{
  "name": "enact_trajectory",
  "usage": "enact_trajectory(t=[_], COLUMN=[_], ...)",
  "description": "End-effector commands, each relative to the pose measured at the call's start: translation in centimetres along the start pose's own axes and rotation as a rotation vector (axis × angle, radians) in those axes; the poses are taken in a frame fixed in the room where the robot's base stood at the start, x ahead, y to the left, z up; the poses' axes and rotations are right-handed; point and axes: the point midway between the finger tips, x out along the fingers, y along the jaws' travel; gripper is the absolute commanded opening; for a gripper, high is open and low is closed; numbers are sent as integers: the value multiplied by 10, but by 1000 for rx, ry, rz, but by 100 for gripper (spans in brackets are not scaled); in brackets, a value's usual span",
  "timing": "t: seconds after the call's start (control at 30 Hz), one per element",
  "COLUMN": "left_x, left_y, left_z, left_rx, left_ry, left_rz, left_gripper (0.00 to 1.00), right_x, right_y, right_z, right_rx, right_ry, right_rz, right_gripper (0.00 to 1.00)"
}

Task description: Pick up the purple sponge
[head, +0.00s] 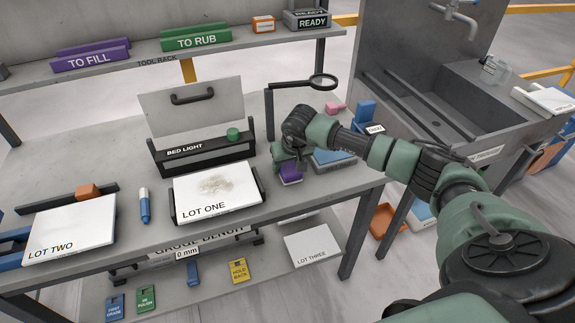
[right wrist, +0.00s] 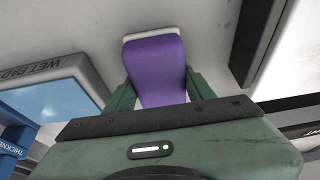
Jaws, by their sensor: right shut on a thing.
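The purple sponge (head: 291,177) is at the right part of the workbench in the head view, just below my right gripper (head: 291,157). In the right wrist view the sponge (right wrist: 156,72) has a purple body and a white end, and it sits between the two green fingers of my right gripper (right wrist: 158,85). The gripper is shut on it. I cannot tell whether the sponge touches the bench top. My left gripper is not in view.
The LOT ONE slab (head: 217,192) lies left of the sponge. A blue wet pad in a grey tray (head: 334,165) is close on the right. A magnifier on a stand (head: 300,84) and the BED LIGHT box (head: 204,153) stand behind. The sink (head: 440,115) is at the right.

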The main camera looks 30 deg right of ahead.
Motion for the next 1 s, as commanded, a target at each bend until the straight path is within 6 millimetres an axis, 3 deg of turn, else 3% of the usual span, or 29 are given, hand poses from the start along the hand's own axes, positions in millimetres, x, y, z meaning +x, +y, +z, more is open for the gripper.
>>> enact_trajectory(t=[0.27, 0.5, 0.7, 1.0], left_x=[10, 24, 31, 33], left_y=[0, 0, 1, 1], left_z=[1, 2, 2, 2], left_rx=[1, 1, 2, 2], left_ry=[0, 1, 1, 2], left_rz=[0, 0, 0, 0], left_gripper=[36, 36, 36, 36], right_x=[-42, -110, -156, -185], right_y=[0, 0, 0, 0], right_z=[-20, -47, -65, -77], right_rx=[1, 1, 1, 0], right_ry=[7, 9, 5, 0], right_rz=[-2, -2, -2, -1], right_gripper=[16, 16, 16, 16])
